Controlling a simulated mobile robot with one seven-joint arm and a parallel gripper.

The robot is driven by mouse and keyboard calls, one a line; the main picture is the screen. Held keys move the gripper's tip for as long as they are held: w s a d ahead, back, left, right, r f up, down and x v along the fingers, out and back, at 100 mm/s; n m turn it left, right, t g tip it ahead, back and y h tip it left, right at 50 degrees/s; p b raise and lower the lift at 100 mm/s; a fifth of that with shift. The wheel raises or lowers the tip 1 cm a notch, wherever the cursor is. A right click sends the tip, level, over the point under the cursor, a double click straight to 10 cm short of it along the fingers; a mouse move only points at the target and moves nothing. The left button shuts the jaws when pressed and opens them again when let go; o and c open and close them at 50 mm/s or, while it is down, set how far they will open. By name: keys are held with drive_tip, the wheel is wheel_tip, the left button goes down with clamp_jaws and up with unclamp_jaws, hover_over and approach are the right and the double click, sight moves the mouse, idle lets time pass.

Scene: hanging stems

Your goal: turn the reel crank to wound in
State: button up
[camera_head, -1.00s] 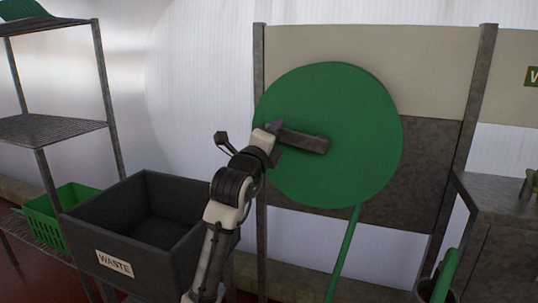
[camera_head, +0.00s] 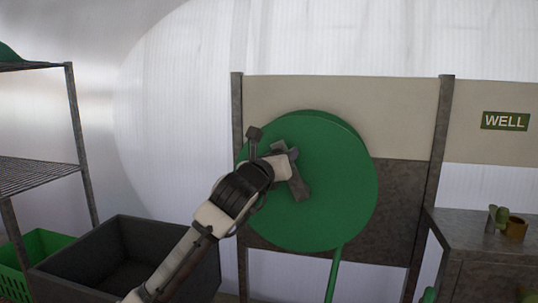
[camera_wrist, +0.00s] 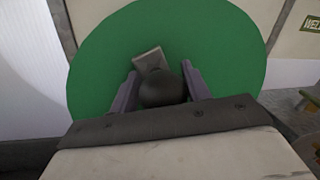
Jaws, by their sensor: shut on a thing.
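The reel (camera_head: 340,200) is a large green disc on an upright panel, with a green hose hanging from its underside. Its grey crank arm (camera_head: 300,187) slants from near the disc's middle up and to the left; it also shows in the wrist view (camera_wrist: 150,60). A dark round crank knob (camera_wrist: 163,88) sits at its outer end. My gripper (camera_head: 287,160) is in front of the disc, left of and above its middle. In the wrist view its two fingers stand either side of the knob, shut on it. The gripper hides part of the crank's outer end in the head view.
A dark bin (camera_head: 90,262) stands at lower left, beside a metal shelf (camera_head: 38,175) and a green crate (camera_head: 45,243). At right, a grey cabinet (camera_head: 480,240) carries a small pot (camera_head: 515,228). A "WELL" sign (camera_head: 505,121) hangs on the panel above it.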

drive_tip(key=d+m+p, duration=0.1)
drive_tip(key=d+r+m, duration=0.1)
drive_tip(key=s+d+m+p, duration=0.1)
drive_tip(key=shift+r+m+g+p, duration=0.2)
drive_tip(key=shift+m+g+p, duration=0.1)
drive_tip(key=shift+p, duration=0.05)
drive_tip(key=shift+s+d+f+m+g+p, duration=0.1)
drive_tip(key=shift+s+d+m+g+p, duration=0.1)
drive_tip(key=shift+d+m+p, duration=0.3)
drive_tip(key=shift+s+d+f+m+g+p, duration=0.1)
drive_tip(key=shift+s+d+m+p, duration=0.1)
drive_tip(key=shift+d+m+p, duration=0.3)
drive_tip(key=shift+d, duration=0.2)
drive_tip(key=o, duration=1.2)
drive_tip(key=shift+d, duration=0.1)
drive_tip(key=shift+s+a, duration=0.3)
drive_tip(key=shift+a, duration=0.05)
drive_tip(key=b+v, duration=0.1)
drive_tip(key=v, duration=1.2)
